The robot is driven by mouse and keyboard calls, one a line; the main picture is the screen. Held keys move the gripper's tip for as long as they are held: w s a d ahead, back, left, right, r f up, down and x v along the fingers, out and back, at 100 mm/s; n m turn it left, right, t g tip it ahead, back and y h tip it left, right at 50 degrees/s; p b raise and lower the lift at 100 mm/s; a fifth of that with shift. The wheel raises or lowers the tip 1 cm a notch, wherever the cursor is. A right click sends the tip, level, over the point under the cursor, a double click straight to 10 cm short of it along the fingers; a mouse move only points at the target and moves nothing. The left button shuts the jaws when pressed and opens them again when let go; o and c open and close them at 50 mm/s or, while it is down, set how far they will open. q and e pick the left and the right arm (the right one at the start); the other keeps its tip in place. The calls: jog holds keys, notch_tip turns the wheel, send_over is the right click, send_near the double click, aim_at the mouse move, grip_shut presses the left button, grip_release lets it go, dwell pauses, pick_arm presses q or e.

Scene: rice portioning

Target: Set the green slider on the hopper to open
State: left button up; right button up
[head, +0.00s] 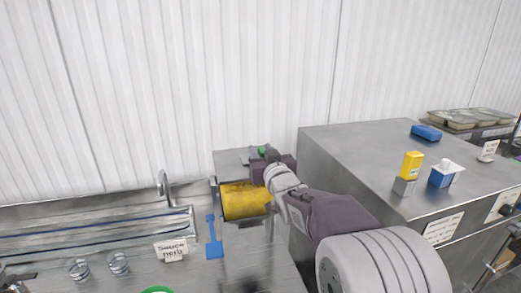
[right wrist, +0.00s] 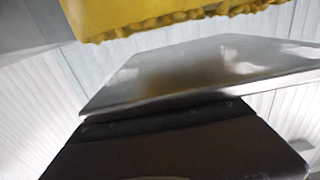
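The hopper (head: 246,201) is a yellow-looking bin in a metal frame at the middle of the head view. The right wrist view shows yellow material (right wrist: 180,18) with a lumpy lower edge above a grey metal plate (right wrist: 200,68). A small green piece (head: 262,149), which looks like the slider, shows at the hopper's back right. My right gripper (head: 258,157) is right beside it and partly covers it. I cannot tell whether they touch, whether the fingers are open, or how the slider is set. My left gripper is not clearly visible.
A steel cabinet (head: 340,150) stands close on the right, with a yellow bottle (head: 411,164) and a blue box (head: 441,178) on top.

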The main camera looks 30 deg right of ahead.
jog(key=shift+w, duration=0.3)
jog(key=shift+s+d+r, duration=0.1)
jog(key=shift+s+r, duration=0.05)
jog(key=shift+s, duration=0.15)
jog(key=shift+w, duration=0.1)
grip_shut()
dwell(0.9)
